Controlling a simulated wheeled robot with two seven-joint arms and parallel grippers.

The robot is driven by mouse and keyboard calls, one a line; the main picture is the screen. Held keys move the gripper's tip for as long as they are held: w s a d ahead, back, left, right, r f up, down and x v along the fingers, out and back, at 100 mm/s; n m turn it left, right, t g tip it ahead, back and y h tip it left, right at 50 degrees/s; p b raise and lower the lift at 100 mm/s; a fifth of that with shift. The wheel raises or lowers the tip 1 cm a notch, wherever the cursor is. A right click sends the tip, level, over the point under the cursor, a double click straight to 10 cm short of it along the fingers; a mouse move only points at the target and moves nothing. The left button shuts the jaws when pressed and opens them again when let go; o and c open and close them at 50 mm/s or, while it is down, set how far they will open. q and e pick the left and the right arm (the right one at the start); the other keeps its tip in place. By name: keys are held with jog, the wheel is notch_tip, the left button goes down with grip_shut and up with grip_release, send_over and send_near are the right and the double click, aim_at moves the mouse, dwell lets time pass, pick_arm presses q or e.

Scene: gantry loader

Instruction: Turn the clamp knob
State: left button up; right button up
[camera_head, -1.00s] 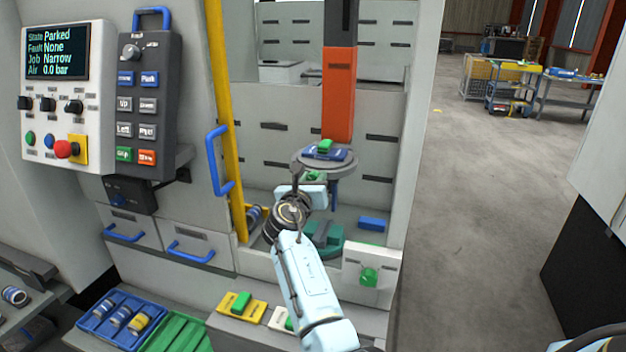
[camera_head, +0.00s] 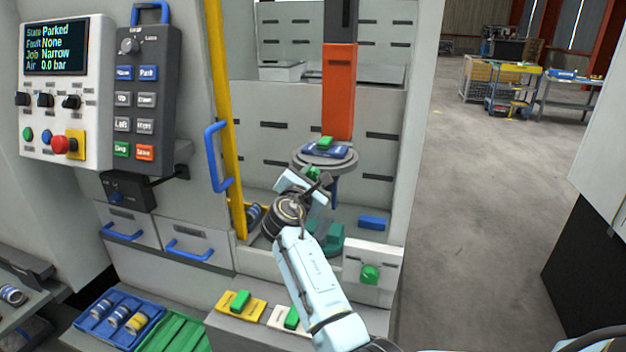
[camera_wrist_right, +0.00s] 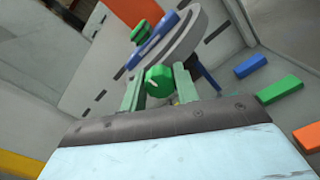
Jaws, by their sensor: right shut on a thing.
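The clamp knob (camera_head: 311,173) is small and green and sits under the rim of a round grey disc (camera_head: 341,163) that hangs below an orange column. In the right wrist view the knob (camera_wrist_right: 158,82) sits between my two fingers, with a pale mark on its face. My right gripper (camera_wrist_right: 159,88) is shut on it, and the disc is just beyond. In the head view my right gripper (camera_head: 315,183) is tilted and partly covers the knob. My left gripper is not in view.
A yellow post (camera_head: 222,120) and a blue door handle (camera_head: 215,157) stand left of my right arm. A blue block (camera_head: 374,223) lies inside the machine to the right. A white panel with another green knob (camera_head: 370,273) is at the front. Open floor lies right.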

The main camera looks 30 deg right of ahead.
jog(key=m+b, duration=0.2)
jog(key=m, duration=0.2)
jog(key=shift+f+m, duration=0.15)
jog(key=shift+m, duration=0.15)
jog(key=shift+m+b, duration=1.4)
jog(key=shift+m, duration=0.9)
jog(key=o, duration=1)
jog(key=shift+c, duration=0.2)
jog(key=v, duration=1.3)
jog(key=shift+s, duration=0.2)
jog(key=shift+a, duration=0.1)
